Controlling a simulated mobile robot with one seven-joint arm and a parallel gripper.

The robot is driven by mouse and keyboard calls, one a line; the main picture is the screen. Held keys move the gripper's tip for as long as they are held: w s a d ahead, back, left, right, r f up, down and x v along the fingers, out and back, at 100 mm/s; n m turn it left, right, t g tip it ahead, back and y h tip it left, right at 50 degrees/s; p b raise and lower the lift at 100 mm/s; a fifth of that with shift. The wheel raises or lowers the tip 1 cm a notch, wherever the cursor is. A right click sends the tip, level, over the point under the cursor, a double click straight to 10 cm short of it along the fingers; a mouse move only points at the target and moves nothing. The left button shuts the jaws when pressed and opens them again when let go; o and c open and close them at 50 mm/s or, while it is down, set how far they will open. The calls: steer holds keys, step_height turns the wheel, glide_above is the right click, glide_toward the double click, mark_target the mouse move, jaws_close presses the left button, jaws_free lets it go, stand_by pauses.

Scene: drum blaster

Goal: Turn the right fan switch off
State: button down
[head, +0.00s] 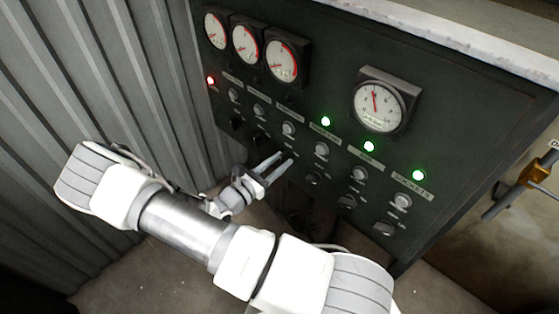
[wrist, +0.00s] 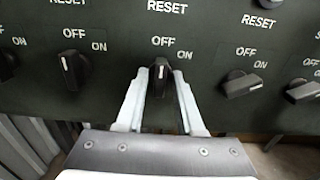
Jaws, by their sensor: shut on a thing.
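A dark control panel (head: 455,120) carries a row of rotary switches marked OFF and ON. My gripper (wrist: 160,75) is shut on a black switch knob (wrist: 160,85), one finger on each side of it. The knob stands upright, its white mark pointing up toward OFF. In the head view my gripper (head: 277,163) reaches the panel's lower middle and hides that knob. The switch to its left (wrist: 75,70) also points up toward OFF. The switch to its right (wrist: 241,84) is turned toward ON.
Several gauges, including a large one (head: 379,106), stand out along the panel's top. Three green lamps, one of them here (head: 326,121), glow above the right-hand columns; a red lamp (head: 210,80) glows at left. A corrugated wall (head: 100,70) stands left; a pipe valve (head: 535,172) is at right.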

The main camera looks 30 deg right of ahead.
stand_by(0.3)
steer(key=c, duration=0.8)
jaws_free()
steer(key=shift+c, duration=0.2)
steer(key=shift+a, duration=0.15)
steer(key=v, duration=1.7)
steer(key=s+d+r+m+y, duration=0.1)
steer(key=s+r+m+y, duration=0.3)
steer(key=r+m, duration=0.3)
steer(key=s+d+r+m+y+p, duration=0.1)
steer(key=s+r+m+y, duration=0.3)
steer(key=r, duration=1)
steer(key=s+d+r+m+y+p, duration=0.1)
steer(key=s+d+r+m+y, duration=0.1)
steer(key=s+r+m+y, duration=0.3)
step_height(320, 180, up, 6)
steer(key=m+y, duration=0.4)
steer(key=m, duration=0.2)
steer(key=shift+g, duration=0.3)
